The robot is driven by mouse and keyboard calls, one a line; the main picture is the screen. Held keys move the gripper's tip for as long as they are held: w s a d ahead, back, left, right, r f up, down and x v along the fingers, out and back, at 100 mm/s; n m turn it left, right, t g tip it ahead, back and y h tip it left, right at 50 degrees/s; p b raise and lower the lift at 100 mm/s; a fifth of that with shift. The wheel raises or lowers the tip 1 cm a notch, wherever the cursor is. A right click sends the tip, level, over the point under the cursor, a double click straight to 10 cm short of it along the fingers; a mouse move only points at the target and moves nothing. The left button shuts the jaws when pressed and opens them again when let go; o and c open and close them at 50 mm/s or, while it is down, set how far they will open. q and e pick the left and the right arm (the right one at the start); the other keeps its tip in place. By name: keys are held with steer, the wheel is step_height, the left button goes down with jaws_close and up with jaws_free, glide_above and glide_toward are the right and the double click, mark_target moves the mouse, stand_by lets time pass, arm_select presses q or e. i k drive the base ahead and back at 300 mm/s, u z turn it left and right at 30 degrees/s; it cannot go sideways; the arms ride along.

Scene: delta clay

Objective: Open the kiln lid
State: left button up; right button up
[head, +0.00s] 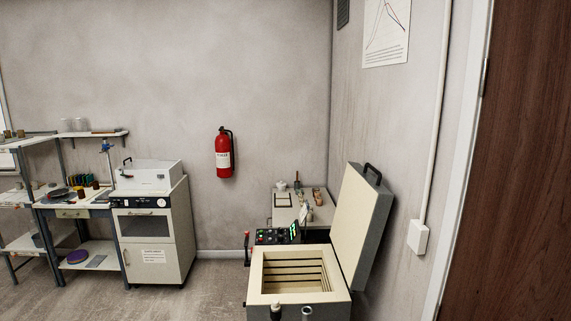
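The kiln (255,283) stands at the bottom right of the head view, a pale box with a square opening. Its lid (357,228) stands up, tilted back at the right side of the box, so the kiln is open. A dark handle (373,170) sits on the lid's top edge. The ridged inner walls of the chamber (292,275) show, and no object can be made out inside. Two small parts (276,310) stick up at the kiln's front edge; I cannot tell what they are. Neither of my grippers can be made out.
A control panel (272,237) with a green display stands behind the kiln. Behind it is a small table (284,212) with small items. A white-fronted cabinet (153,240) and shelving (75,213) stand left. A red extinguisher (224,155) hangs on the wall. Floor (210,285) left of the kiln is clear.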

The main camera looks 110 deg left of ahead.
mark_target(364, 205)
steer(key=u, duration=3.45)
steer(key=i, duration=1.65)
